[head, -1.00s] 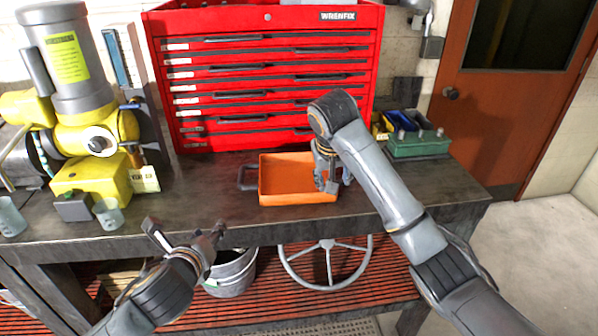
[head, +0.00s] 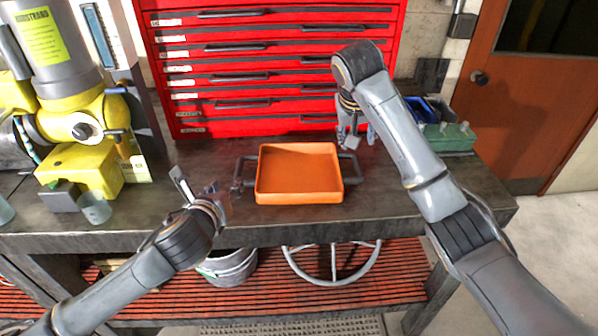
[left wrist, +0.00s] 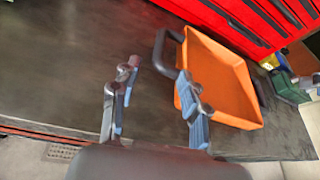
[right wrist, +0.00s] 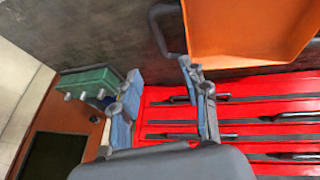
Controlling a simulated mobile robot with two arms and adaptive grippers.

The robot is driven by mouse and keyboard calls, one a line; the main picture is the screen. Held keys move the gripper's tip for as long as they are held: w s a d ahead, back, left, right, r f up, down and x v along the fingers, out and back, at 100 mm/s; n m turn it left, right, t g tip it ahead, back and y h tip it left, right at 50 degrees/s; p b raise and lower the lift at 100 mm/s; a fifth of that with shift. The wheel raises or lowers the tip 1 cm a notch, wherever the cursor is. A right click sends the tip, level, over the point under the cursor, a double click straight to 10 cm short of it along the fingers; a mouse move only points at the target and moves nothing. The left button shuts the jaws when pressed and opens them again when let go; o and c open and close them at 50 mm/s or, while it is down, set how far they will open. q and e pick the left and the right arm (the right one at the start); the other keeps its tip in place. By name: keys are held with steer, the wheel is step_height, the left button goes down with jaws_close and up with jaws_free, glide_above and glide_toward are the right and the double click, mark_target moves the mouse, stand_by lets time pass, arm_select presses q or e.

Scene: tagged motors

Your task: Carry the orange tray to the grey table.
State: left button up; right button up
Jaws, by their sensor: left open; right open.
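The orange tray (head: 299,172) sits on the dark workbench (head: 400,190) in the head view, empty, with a dark handle at each side. My left gripper (head: 203,190) is open and empty, left of the tray's left handle (head: 243,172). In the left wrist view the tray (left wrist: 222,85) lies beyond the open fingers (left wrist: 150,98), to their upper right. My right gripper (head: 356,138) is open and empty, near the tray's right handle (head: 352,165) and toward the back. In the right wrist view the tray (right wrist: 245,30) is above the open fingers (right wrist: 160,100). The grey table is not identifiable.
A red tool chest (head: 265,75) stands behind the tray. A yellow and grey machine (head: 75,115) stands at left, with a small glass (head: 95,208) before it. A green box (head: 448,138) is at right. A bucket (head: 228,266) and wheel (head: 332,262) are below.

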mark_target(236, 172)
arm_select(q)
steer(key=x, duration=1.2)
steer(key=shift+w+f, duration=0.15)
steer(key=shift+w, duration=0.1)
arm_select(e)
steer(key=x, duration=1.2)
steer(key=shift+w+f, duration=0.15)
steer(key=shift+f, duration=0.1)
arm_select(q)
jaws_close()
arm_select(e)
jaws_close()
steer(key=shift+r, duration=0.1)
